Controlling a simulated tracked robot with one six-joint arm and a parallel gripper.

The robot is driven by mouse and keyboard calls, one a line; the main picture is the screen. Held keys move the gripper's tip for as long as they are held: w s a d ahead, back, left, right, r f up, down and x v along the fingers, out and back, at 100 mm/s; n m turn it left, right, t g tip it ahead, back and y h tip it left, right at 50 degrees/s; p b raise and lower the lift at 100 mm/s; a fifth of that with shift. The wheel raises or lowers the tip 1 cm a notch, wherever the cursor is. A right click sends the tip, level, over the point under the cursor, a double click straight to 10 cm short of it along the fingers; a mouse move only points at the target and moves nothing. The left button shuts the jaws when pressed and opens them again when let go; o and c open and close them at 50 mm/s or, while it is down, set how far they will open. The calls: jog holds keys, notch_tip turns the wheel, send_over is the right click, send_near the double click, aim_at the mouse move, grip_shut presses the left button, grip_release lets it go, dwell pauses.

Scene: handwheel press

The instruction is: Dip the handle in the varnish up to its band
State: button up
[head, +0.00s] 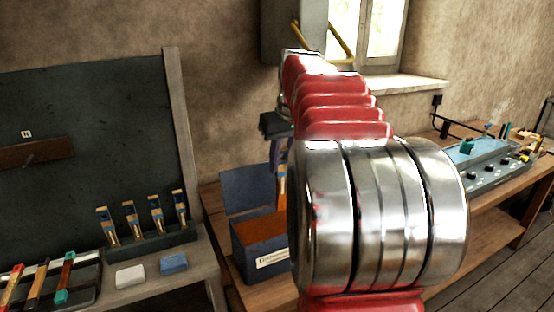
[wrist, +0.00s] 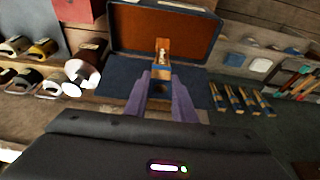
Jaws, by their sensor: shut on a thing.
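My gripper (head: 277,160) is shut on a wooden handle (head: 283,188) with a blue part near the jaws. The wrist view shows the handle (wrist: 162,50) between the purple fingers (wrist: 162,75). It points down over the varnish (head: 262,223), an orange-brown surface inside an open blue box (head: 248,262) with a pale label. The varnish fills the box in the wrist view (wrist: 125,28). My arm hides the box's right part in the head view. I cannot tell whether the handle's tip touches the varnish or where its band lies against the surface.
Several similar handles stand in a dark rack (head: 155,240) left of the box. A white block (head: 130,276) and a blue block (head: 173,263) lie in front of it. The box's blue lid (head: 248,188) stands open behind. A blue control unit (head: 485,163) sits on the right bench.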

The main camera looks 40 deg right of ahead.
notch_tip(320, 180, down, 18)
dwell(3.6)
jog(key=shift+f, duration=0.25)
dwell(0.6)
jog(key=shift+r, duration=0.15)
dwell(0.6)
